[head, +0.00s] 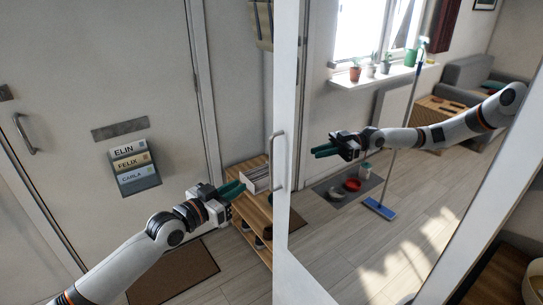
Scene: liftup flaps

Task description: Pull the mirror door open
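The mirror door (335,245) fills the right half of the head view. It is a tall mirror in a white frame and looks shut. Its pale vertical bar handle (278,160) is on the left edge of the frame. My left gripper (240,188), with dark green fingers, is left of the handle and a little lower, apart from it. The fingers look slightly parted with nothing between them. An arm and gripper in the mirror look like the reflection of my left arm. My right gripper does not show.
A wooden shelf rack (250,205) with a box on it stands behind my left gripper. A white entrance door (100,70) with name plates is at left, a brown doormat (185,272) below it. The mirror reflects a window, plants, a mop, bowls and a sofa.

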